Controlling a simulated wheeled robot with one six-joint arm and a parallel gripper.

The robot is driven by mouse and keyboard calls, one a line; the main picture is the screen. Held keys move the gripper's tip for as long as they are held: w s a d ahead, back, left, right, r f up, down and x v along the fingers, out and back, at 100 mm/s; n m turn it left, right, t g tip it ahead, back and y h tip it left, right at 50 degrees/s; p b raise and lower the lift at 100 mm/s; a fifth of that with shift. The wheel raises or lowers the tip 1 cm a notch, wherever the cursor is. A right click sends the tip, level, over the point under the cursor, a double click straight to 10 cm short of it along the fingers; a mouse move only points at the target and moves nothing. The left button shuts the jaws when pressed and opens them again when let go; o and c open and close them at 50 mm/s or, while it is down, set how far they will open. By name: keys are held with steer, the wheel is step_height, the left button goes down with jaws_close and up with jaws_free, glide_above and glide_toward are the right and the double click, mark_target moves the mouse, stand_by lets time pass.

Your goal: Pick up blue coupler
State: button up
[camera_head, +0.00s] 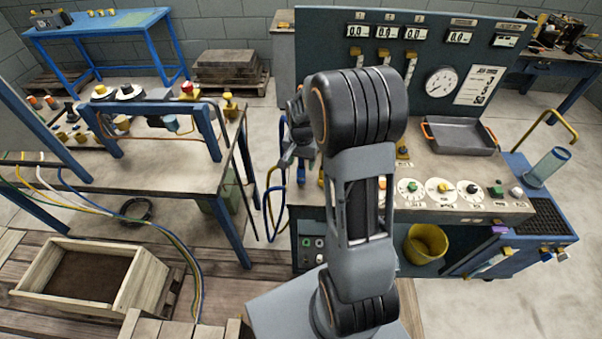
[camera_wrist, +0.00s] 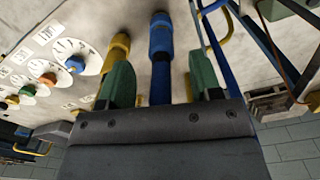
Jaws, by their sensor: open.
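The blue coupler (camera_wrist: 160,38) shows in the wrist view as a ribbed blue cylinder on a narrower blue stem. The stem runs down between the two green fingers of my gripper (camera_wrist: 160,62). The gripper is open, with a visible gap on both sides of the stem. A yellow coupler (camera_wrist: 117,55) stands just left, partly behind the left finger. In the head view my gripper (camera_head: 298,140) is at the left end of the bench, partly covered by my arm.
The bench panel (camera_head: 455,200) holds several dials and knobs right of my arm. A grey tray (camera_head: 458,136) sits behind them. Blue and yellow hoses (camera_head: 268,205) hang at the bench's left end. A workbench (camera_head: 165,175) stands left, across a narrow gap. A wooden crate (camera_head: 135,285) is at front left.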

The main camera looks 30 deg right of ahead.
mark_target(301, 164)
steer(key=shift+f, duration=1.8)
jaws_close()
steer(key=shift+w, duration=0.1)
steer(key=shift+r, duration=0.1)
steer(key=shift+r, duration=0.6)
steer(key=s+a+r+b, duration=0.1)
steer(key=s+a+r, duration=0.1)
steer(key=a+r, duration=0.4)
steer(key=s+a+r+b, duration=0.1)
steer(key=s+a+r, duration=0.2)
steer(key=a+r, duration=0.2)
steer(key=shift+s+a+r+b, duration=0.3)
steer(key=shift+s+a+r, duration=0.05)
steer(key=shift+a, duration=0.6)
